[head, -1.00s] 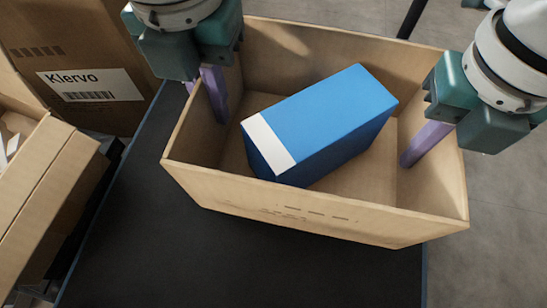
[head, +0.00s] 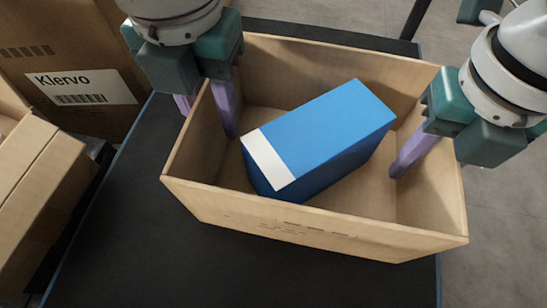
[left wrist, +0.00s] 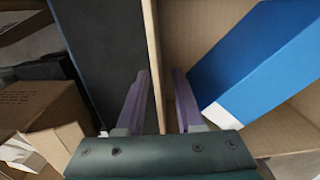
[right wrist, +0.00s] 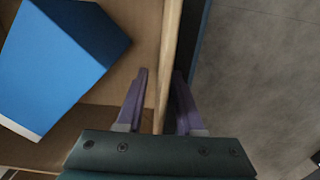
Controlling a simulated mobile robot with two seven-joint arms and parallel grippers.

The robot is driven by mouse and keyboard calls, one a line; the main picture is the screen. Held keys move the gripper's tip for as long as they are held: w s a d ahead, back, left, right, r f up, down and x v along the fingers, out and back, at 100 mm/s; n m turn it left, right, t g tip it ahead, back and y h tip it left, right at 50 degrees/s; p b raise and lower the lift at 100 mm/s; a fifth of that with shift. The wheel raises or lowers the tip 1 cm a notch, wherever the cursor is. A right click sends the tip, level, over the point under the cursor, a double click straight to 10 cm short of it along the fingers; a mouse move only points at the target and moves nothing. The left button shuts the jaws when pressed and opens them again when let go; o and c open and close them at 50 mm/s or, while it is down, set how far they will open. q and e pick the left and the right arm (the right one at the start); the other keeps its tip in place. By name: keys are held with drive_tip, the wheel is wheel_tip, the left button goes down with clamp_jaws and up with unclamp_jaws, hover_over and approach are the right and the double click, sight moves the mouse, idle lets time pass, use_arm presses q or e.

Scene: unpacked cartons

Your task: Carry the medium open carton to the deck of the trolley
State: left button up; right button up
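The medium open carton (head: 300,222) sits upright on the dark, blue-edged trolley deck (head: 130,235) and appears to rest on it. A blue box with a white end band (head: 320,135) lies inside. My left gripper (head: 205,112) is open astride the carton's left wall, one finger inside and one outside; the left wrist view shows the fingers apart around the wall (left wrist: 156,60). My right gripper (right wrist: 160,85) is open astride the right wall (right wrist: 168,50). In the head view its inner finger shows inside; the outer one is hidden.
A closed brown carton labelled Klervo (head: 75,75) stands beyond the deck's left edge. Another brown carton (head: 45,195) is at the left, close to that edge. Bare deck lies left and in front of the medium carton; grey floor (head: 505,225) is at the right.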

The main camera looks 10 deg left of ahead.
use_arm(q)
wheel_tip(320, 180, up, 12)
drive_tip(key=shift+f, duration=0.25)
drive_tip(key=shift+r, duration=0.15)
use_arm(e)
drive_tip(key=shift+r, duration=0.3)
wheel_tip(320, 180, up, 12)
drive_tip(key=shift+f, duration=0.25)
